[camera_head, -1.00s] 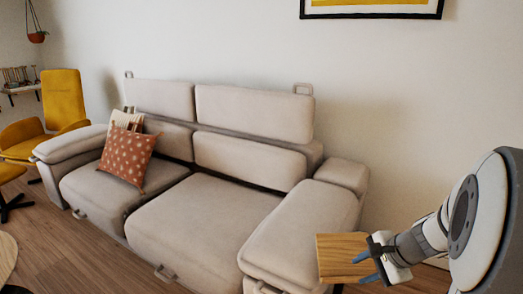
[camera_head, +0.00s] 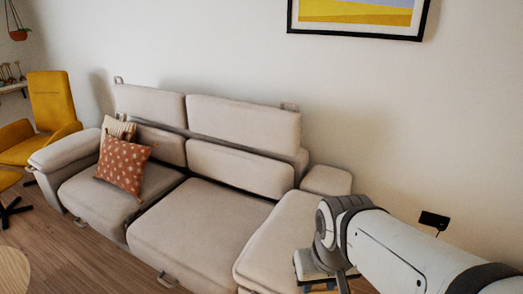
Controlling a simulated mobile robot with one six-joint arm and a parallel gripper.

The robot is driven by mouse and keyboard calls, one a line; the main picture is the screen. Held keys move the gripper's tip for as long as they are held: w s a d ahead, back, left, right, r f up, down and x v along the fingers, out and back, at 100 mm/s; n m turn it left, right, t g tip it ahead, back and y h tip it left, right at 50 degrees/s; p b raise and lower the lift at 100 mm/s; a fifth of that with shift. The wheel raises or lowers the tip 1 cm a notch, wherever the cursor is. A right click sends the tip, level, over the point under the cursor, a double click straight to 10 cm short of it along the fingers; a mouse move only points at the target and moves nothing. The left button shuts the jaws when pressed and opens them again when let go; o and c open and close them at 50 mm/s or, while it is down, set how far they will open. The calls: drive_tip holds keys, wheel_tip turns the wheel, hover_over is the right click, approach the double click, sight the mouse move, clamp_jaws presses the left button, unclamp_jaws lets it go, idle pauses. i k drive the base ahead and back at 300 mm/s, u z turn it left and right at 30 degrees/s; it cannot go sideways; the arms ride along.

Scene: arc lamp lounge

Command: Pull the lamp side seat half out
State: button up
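The beige sofa (camera_head: 225,185) stands against the wall with two seats. The left seat (camera_head: 105,197) carries the cushions. A loop handle (camera_head: 167,280) is on the right seat's lower front, and another handle (camera_head: 80,222) is on the left seat's. No lamp shows, so I cannot tell which seat is the lamp side. My gripper (camera_head: 322,287) is low in front of the right armrest (camera_head: 275,240), away from both handles. Its fingers are mostly hidden or cut off by the frame edge.
A dotted rust cushion (camera_head: 124,165) and a striped cushion (camera_head: 118,130) lean on the left seat. A yellow chair (camera_head: 50,100) stands at the left. A round table edge (camera_head: 12,270) is at lower left. Wood floor (camera_head: 90,262) is clear before the left seat.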

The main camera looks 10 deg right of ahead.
sight(195, 236)
drive_tip(key=u, duration=0.95)
drive_tip(key=k, duration=0.35)
drive_tip(key=u, duration=0.8)
drive_tip(key=i, duration=1.4)
drive_tip(key=z, duration=0.25)
